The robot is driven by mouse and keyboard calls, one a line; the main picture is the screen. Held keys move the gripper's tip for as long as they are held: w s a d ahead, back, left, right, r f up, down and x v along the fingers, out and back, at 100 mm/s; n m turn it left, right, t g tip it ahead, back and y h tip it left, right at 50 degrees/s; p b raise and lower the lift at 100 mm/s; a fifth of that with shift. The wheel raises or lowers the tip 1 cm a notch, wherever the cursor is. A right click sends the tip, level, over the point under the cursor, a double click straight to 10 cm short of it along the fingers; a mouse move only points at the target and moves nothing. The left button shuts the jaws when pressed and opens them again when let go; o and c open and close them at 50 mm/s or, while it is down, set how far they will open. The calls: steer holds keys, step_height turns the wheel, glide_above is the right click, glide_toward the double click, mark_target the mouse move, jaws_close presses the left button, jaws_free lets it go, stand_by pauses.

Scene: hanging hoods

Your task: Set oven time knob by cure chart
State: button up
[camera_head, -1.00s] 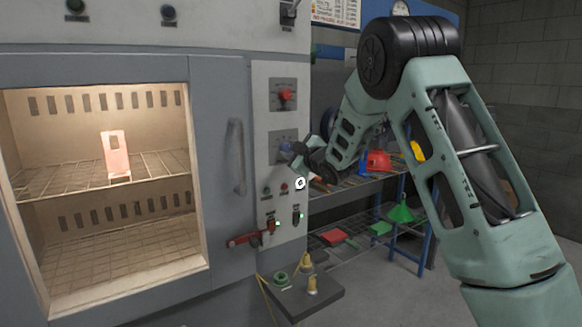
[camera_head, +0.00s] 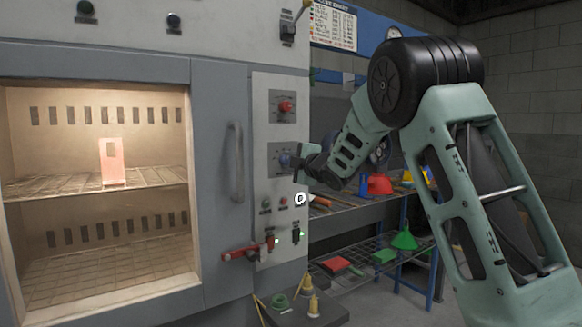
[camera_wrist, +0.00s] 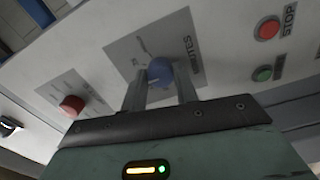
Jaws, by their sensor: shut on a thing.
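The oven time knob is blue and sits on a grey dial plate marked "MINUTES" in the wrist view (camera_wrist: 160,72). It also shows in the head view (camera_head: 284,160), partly covered by my gripper. My gripper (camera_head: 296,163) reaches the panel from the right, and its two fingers stand on either side of the blue knob in the wrist view, shut on it. The knob's pointer and exact setting are too small to read. The cure chart (camera_head: 334,25) hangs on the back wall, its text too small to read.
A red knob (camera_head: 286,106) sits above on its own plate. Green (camera_head: 265,204) and red (camera_head: 283,201) buttons and switches are below. A door handle (camera_head: 236,160) stands left of the panel. A lit oven chamber (camera_head: 60,170) holds a pink part (camera_head: 112,163). Shelves (camera_head: 390,212) stand behind my arm.

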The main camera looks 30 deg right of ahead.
stand_by(0.3)
steer(key=o, duration=1)
steer(key=shift+c, duration=0.2)
steer(key=s+b, duration=0.2)
steer(key=s, duration=1.5)
steer(key=shift+s+d, duration=0.2)
steer(key=shift+d, duration=0.05)
